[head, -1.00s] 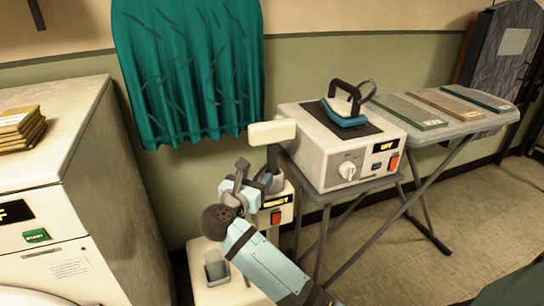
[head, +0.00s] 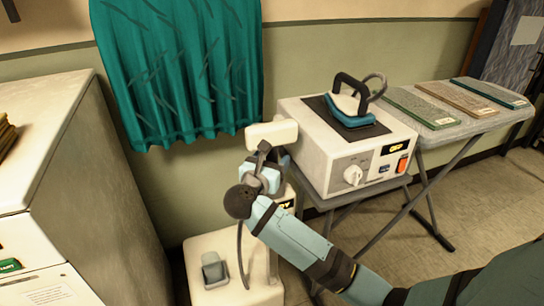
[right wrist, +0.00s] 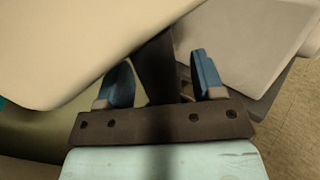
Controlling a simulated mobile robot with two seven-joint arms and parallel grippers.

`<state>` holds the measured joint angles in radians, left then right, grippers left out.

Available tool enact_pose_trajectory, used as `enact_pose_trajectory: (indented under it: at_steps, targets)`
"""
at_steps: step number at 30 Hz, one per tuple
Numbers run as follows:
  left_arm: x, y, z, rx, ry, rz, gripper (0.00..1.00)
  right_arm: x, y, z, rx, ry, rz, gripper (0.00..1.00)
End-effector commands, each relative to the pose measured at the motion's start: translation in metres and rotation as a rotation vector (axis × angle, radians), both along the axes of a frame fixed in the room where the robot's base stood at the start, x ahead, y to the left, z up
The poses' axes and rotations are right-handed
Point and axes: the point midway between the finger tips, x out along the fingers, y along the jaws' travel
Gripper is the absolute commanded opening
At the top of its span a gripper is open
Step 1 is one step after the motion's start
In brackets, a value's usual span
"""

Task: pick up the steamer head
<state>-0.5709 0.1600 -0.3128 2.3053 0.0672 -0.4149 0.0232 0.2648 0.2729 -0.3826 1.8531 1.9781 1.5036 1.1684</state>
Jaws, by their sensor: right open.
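The steamer head (head: 271,134) is a cream block on a dark handle, upright above the steamer's white body near the middle of the head view. In the right wrist view the cream block (right wrist: 85,45) fills the upper left and the dark handle (right wrist: 155,70) runs down from it. My right gripper (head: 266,166) is open just below the block. Its two blue fingers (right wrist: 162,72) stand on either side of the handle. I cannot tell whether either finger touches it. My left gripper is out of view.
An ironing station (head: 335,165) with an iron (head: 352,105) on top stands close to the right. A white cabinet (head: 50,160) is at left. A teal curtain (head: 175,75) hangs behind.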

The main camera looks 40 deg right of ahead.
Motion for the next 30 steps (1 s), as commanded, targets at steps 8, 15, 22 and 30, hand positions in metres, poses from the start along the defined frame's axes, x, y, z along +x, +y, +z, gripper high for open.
enact_pose_trajectory:
  at_steps: [8, 15, 22, 30]
  targets:
    - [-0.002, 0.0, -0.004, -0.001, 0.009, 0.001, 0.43, 0.0, 0.0, 0.0, 0.001, 0.001, 0.001, 0.43]
    - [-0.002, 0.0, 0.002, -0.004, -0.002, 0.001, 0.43, 0.0, 0.0, 0.001, 0.001, -0.001, 0.0, 0.0]
    - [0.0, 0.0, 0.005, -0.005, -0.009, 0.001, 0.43, 0.0, 0.0, 0.002, 0.001, -0.001, 0.0, 0.0]
    - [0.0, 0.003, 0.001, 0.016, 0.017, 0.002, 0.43, 0.0, 0.0, 0.026, 0.003, -0.003, 0.0, 0.0]
